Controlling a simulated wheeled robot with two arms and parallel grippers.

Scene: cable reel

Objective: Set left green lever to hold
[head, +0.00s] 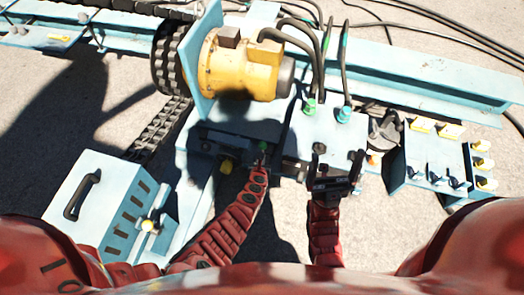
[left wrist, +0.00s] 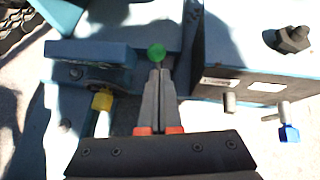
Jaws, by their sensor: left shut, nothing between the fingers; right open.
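A green round knob (head: 263,146), the top of a lever, shows on the blue machine just beyond my left gripper (head: 262,158). In the left wrist view the green knob (left wrist: 156,52) appears right at the tips of my left gripper's fingers (left wrist: 157,72). These fingers are shut with nothing between them. I cannot tell whether they touch the knob. The lever's stem is hidden behind the fingers. My right gripper (head: 337,168) is open and empty, to the right of the left one, over the front of the machine.
A yellow motor (head: 240,68) with black hoses stands behind the grippers. A yellow knob (left wrist: 103,99) is left of my left fingers, and a blue-tipped lever (left wrist: 289,133) is to their right. A panel with several small levers (head: 435,165) is at right. A blue box (head: 105,200) stands at left.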

